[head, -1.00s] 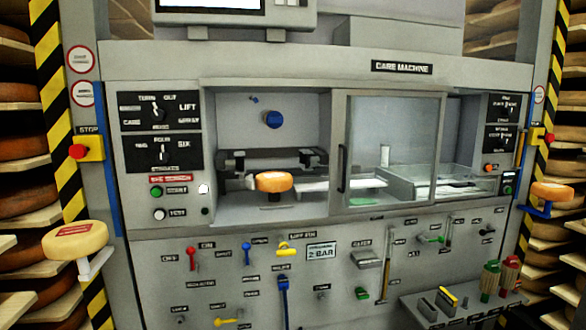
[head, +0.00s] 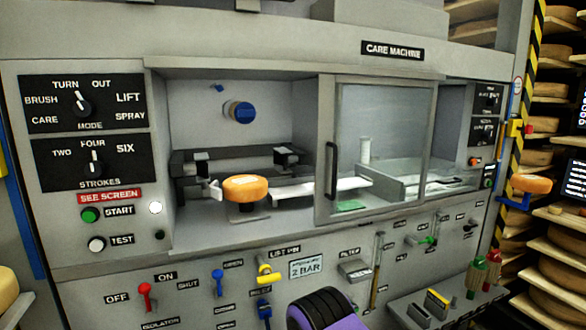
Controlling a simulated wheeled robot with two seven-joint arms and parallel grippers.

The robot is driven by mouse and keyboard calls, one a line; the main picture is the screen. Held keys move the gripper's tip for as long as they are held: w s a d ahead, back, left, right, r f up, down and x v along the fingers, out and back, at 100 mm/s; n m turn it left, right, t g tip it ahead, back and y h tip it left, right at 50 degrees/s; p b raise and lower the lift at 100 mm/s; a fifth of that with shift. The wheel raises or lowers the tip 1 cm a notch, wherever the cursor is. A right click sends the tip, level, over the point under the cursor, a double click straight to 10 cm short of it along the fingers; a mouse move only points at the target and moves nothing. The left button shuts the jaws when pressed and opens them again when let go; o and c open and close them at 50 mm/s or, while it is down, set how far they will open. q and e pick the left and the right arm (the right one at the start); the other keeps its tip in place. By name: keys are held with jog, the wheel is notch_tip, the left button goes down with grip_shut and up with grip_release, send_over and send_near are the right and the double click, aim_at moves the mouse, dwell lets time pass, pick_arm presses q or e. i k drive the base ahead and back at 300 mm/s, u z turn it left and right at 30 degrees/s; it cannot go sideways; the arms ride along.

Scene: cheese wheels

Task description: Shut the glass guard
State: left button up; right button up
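The glass guard (head: 385,140) is a grey-framed clear pane on the front of the care machine. It stands in front of the middle of the bay, with a black upright handle (head: 331,171) on its left edge. The left part of the bay is uncovered. There an orange cheese wheel (head: 246,187) rests on a small support, beside dark clamps (head: 200,165). No gripper fingers show in the head view. Only a purple and black part of my arm shows at the bottom centre.
Left of the bay are a mode knob (head: 83,103), a strokes knob and a green start button (head: 90,214). Levers sit below, including a red one (head: 145,296) and a yellow one (head: 267,271). A shelf with bottles (head: 476,276) juts out at the lower right.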

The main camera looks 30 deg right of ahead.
aim_at(325, 146)
jog(key=z, duration=0.45)
jog(key=i, duration=0.6)
jog(key=z, duration=0.65)
